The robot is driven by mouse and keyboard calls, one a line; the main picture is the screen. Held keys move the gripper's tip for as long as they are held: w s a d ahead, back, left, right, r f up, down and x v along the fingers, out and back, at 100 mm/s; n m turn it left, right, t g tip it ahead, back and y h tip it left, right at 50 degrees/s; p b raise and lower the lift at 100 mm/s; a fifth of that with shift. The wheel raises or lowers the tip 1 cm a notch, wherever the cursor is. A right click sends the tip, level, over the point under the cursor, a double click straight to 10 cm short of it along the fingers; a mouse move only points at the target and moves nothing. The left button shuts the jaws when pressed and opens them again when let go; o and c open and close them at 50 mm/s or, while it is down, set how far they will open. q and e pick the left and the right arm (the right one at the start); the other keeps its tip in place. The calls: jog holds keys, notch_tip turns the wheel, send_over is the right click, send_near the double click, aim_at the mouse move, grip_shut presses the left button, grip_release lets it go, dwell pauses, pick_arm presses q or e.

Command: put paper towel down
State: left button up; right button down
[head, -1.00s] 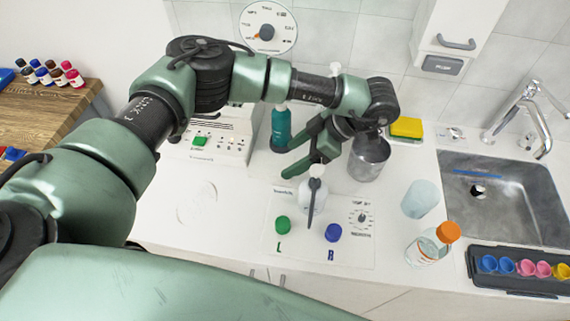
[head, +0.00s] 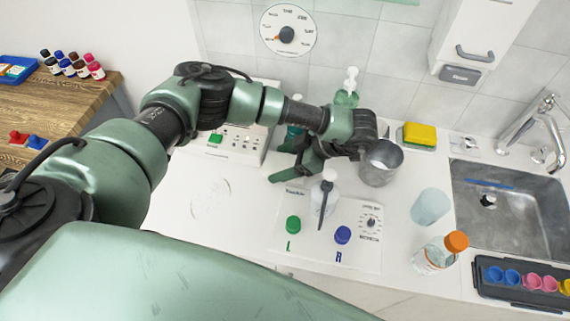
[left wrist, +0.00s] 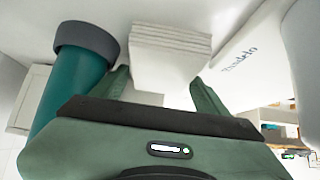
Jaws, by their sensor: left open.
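The paper towel (left wrist: 165,55) appears in the left wrist view as a white stack of folded layers. It lies between the fingers of my left gripper (left wrist: 160,78), with the fingers spread on either side of it. In the head view my left gripper (head: 280,163) is open above the white counter, behind the board with caps. I cannot make out the towel there, and I cannot tell whether it touches the counter. My right gripper is not in view.
A teal bottle (left wrist: 75,88) stands close beside the fingers. A metal cup (head: 380,165) is near the wrist. The sink (head: 515,205) is at right.

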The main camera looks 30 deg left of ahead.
aim_at(282, 163)
pick_arm(q)
jog(key=c, duration=1.2)
notch_tip(282, 163, up, 20)
jog(key=s+d+f+m+t, duration=0.1)
jog(key=m+t, duration=0.1)
jog(key=m, duration=0.1)
jog(key=s+d+f+m+t+h, duration=0.1)
jog(key=s+m+t, duration=0.1)
jog(key=m+t, duration=0.1)
jog(key=s+d+f+m+t, duration=0.1)
jog(key=s+m+t, duration=0.1)
jog(key=m+t, duration=0.1)
jog(key=shift+d+f+m+h, duration=0.25)
jog(key=shift+f+m+h, duration=0.1)
jog(key=shift+m, duration=0.55)
